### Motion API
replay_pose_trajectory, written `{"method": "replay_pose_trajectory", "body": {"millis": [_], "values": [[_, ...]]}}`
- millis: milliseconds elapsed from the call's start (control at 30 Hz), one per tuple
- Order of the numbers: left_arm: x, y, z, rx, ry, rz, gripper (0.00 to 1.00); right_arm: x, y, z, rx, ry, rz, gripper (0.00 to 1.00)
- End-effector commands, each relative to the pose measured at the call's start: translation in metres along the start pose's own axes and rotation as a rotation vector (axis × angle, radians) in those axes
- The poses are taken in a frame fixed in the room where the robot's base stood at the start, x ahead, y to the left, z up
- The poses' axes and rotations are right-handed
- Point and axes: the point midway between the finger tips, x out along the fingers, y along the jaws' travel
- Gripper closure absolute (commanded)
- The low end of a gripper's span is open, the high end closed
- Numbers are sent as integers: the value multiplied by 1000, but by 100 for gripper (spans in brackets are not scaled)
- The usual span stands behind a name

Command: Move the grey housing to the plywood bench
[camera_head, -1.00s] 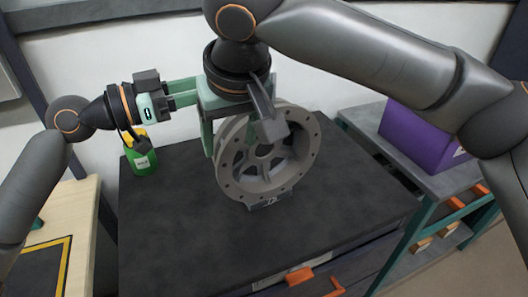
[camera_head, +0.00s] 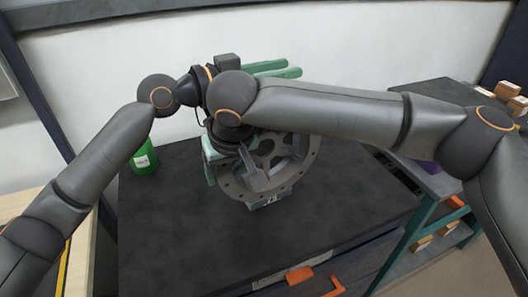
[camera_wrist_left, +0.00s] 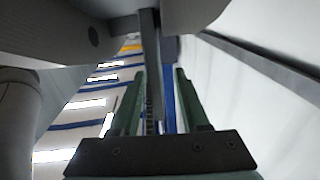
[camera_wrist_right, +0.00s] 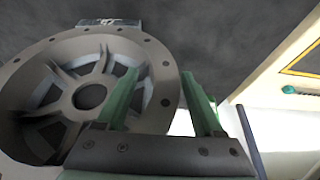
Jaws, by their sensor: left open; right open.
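The grey housing (camera_head: 300,165), a round spoked wheel-like casting, stands upright on a small grey support (camera_head: 270,200) on the dark bench. My right gripper (camera_head: 209,172) points down at the housing's left side, open. In the right wrist view the housing (camera_wrist_right: 62,130) fills the left, and its rim shows behind or between the open fingers (camera_wrist_right: 160,82); I cannot tell which. My left gripper (camera_head: 293,70) is open and empty, above and behind the housing, pointing right. A bar-like part of my own arm shows behind its fingers (camera_wrist_left: 161,72). The plywood bench (camera_head: 18,203) is at the left edge, partly hidden by my left arm.
A green bottle (camera_head: 145,160) stands at the dark bench's back left corner. The dark bench (camera_head: 200,245) is clear in front of the housing.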

Motion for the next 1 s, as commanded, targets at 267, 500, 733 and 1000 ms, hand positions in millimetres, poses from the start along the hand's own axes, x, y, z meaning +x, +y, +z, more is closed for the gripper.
{"method": "replay_pose_trajectory", "body": {"millis": [267,500,733,1000], "values": [[0,0,0,0,0,0,60,0,0,0,-1,0,0,35],[0,0,0,0,0,0,86,0,0,0,0,0,-1,62],[0,0,0,0,0,0,100,0,0,0,0,0,0,88],[0,0,0,-1,0,0,100,0,0,0,0,0,1,100]]}}
